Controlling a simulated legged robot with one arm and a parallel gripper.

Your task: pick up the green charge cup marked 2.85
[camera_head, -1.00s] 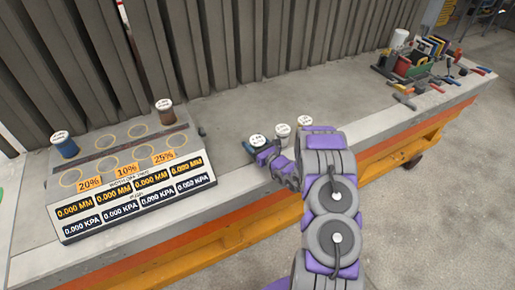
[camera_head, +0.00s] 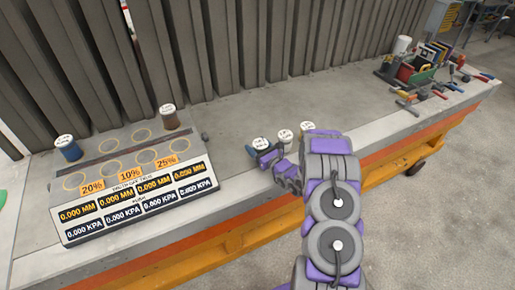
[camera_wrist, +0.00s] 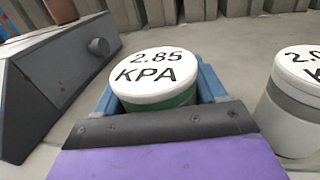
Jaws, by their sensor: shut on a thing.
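The green charge cup marked 2.85 KPA (camera_wrist: 158,80) has a white lid and a green band just below it in the wrist view. My gripper (camera_wrist: 160,100) is shut on it, with a blue finger on either side. The cup's lower part is hidden by the gripper. In the head view the cup (camera_head: 261,143) shows mostly as a white lid at my gripper (camera_head: 268,158), near the bench's front edge. I cannot tell whether it touches the bench.
A grey cup (camera_wrist: 296,95) stands close on the right; two white-lidded cups (camera_head: 285,135) (camera_head: 307,127) show there in the head view. A display panel (camera_head: 135,200) with ringed spots, a blue cup (camera_head: 68,148) and a brown cup (camera_head: 169,117) is left. Tools (camera_head: 425,75) lie far right.

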